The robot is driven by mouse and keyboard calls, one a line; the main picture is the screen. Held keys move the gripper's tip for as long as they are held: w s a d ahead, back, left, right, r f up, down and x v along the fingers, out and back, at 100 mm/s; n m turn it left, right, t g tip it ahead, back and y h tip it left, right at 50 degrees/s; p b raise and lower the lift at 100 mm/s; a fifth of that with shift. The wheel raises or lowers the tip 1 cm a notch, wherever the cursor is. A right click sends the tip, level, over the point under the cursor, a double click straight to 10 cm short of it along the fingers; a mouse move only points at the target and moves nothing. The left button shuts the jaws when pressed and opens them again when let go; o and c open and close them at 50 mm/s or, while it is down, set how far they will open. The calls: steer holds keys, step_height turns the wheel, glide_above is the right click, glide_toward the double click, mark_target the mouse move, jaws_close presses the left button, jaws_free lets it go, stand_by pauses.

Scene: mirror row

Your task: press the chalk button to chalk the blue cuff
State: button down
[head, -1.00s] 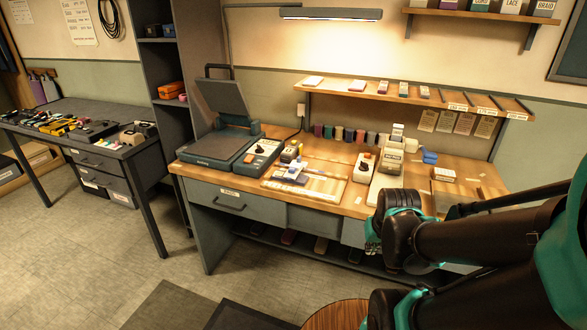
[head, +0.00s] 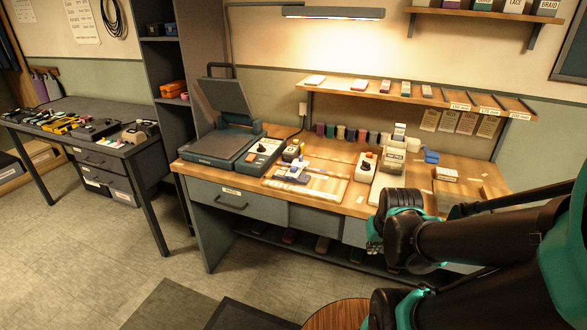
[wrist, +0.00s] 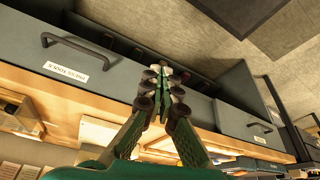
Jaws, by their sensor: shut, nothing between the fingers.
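My gripper (head: 374,246) hangs in front of the wooden workbench, partly hidden by my own arm in the head view. In the wrist view my gripper (wrist: 160,76) is shut and empty, its fingertips together before the bench's drawer fronts. A blue folded piece (head: 431,156), possibly the blue cuff, lies on the bench right of a tall pale device (head: 390,163). A small box with a dark knob (head: 365,168) stands just left of that device. I cannot tell which part is the chalk button.
The workbench (head: 408,207) also holds a press with a raised lid (head: 228,122), a control box (head: 262,150) and a pale tray (head: 331,190). A shelf (head: 440,101) runs above its back. A round wooden top (head: 340,314) is in front. Floor at left is open.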

stand_by(0.7)
step_height(320, 180, up, 16)
steer(key=m+t+y, duration=0.3)
steer(key=m+t, duration=0.2)
glide_above(295, 169)
steer(key=shift+w+a+r, duration=0.1)
steer(key=shift+f, duration=4.4)
steer(key=shift+f, duration=0.2)
steer(key=shift+f, duration=0.2)
